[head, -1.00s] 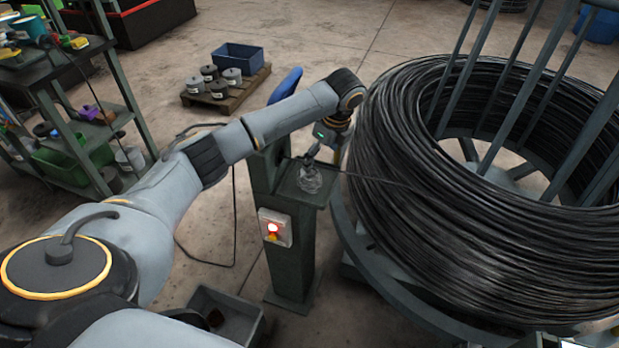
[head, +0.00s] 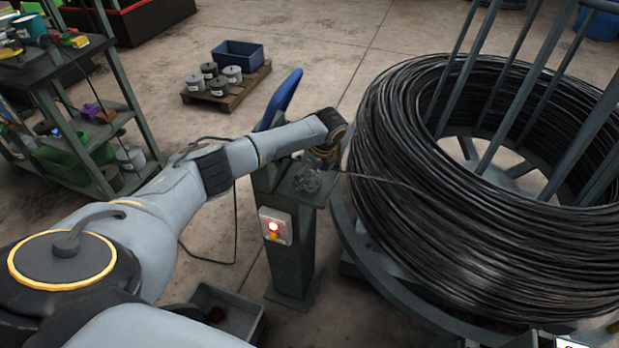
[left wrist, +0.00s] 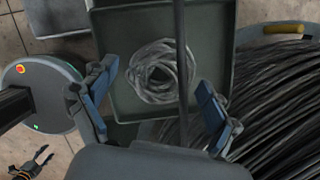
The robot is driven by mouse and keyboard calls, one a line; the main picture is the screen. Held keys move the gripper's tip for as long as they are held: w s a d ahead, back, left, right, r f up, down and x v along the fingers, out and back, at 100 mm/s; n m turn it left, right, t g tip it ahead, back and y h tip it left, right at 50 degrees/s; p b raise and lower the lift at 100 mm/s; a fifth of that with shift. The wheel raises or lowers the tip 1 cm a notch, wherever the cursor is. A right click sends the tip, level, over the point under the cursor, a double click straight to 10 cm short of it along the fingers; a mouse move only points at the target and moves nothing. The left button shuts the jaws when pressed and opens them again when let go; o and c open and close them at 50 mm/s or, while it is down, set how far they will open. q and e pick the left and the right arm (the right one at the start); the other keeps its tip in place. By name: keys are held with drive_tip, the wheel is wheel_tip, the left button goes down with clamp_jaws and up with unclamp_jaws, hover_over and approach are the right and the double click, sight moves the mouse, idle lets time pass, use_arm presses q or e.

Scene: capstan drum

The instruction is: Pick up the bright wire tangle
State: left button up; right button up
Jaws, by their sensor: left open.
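The bright wire tangle (left wrist: 160,72) is a loose coil of pale wire lying in a shallow green-grey tray (left wrist: 118,100), seen in the left wrist view. In the head view the tangle (head: 308,181) shows small and dim on top of the green post (head: 290,245). My left gripper (left wrist: 155,108) is open, with its blue-padded fingers spread to either side below the tangle in the wrist picture; no contact shows. In the head view my left gripper is mostly hidden behind my wrist.
A large coil of black wire (head: 420,200) on a stand is close to the right of the post. A dark strand runs from it toward the post top. A lit switch box (head: 275,227) is on the post, and a grey bin (head: 232,310) is on the floor.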

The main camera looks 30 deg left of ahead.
use_arm(q)
drive_tip(key=shift+x, duration=0.8)
drive_tip(key=c, duration=1.2)
drive_tip(key=shift+c, duration=0.2)
drive_tip(key=shift+r, duration=0.15)
